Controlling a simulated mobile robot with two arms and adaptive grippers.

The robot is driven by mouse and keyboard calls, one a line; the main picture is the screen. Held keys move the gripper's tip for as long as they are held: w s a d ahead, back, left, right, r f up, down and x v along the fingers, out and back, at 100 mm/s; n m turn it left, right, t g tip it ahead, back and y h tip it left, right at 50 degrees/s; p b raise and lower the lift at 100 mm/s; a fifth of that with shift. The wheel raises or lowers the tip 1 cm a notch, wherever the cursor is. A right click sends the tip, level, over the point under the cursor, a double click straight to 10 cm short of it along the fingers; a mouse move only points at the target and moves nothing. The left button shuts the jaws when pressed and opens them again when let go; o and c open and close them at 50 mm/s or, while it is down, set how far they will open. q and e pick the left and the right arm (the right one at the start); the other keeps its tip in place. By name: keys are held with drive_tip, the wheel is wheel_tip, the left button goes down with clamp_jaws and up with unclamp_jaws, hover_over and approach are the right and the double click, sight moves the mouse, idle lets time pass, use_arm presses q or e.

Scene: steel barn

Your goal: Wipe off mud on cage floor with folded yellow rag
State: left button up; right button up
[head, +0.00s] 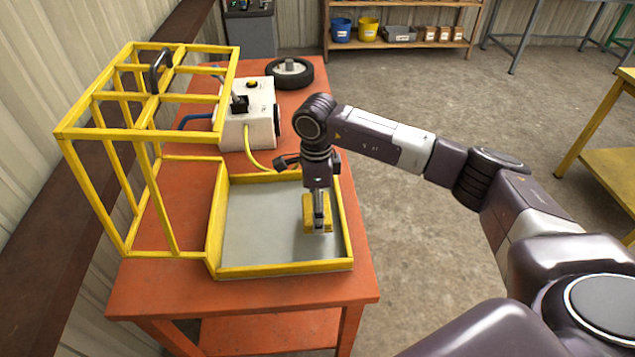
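The yellow cage (148,92) stands on an orange table, its barred part lifted at the left and its shallow tray open. The grey cage floor (262,225) lies inside the tray's yellow rim. I can make out no mud on the visible floor. My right gripper (320,222) points down over the right side of the floor, shut on the folded yellow rag (309,212), which shows on both sides of the fingers. The rag is at floor level; its underside and the floor under it are hidden. My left gripper is out of view.
A white box-shaped machine (245,120) with a yellow hose and a black wheel (290,72) sit behind the tray on the orange table (190,300). A shelf (400,44) with buckets stands at the back. A yellow table (610,165) is at the right.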

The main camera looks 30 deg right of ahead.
drive_tip(key=r, duration=0.1)
drive_tip(key=r+p, duration=0.1)
drive_tip(key=shift+a+r, duration=0.3)
drive_tip(key=shift+r, duration=0.05)
drive_tip(key=shift+d+r+p, duration=0.2)
drive_tip(key=shift+r+p, duration=0.45)
drive_tip(key=shift+r, duration=0.4)
drive_tip(key=shift+a+r, duration=0.15)
drive_tip(key=shift+r, duration=0.3)
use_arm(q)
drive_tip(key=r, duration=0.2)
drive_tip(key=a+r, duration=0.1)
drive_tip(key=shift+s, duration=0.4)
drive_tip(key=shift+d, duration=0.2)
use_arm(e)
drive_tip(key=shift+s+f, duration=0.1)
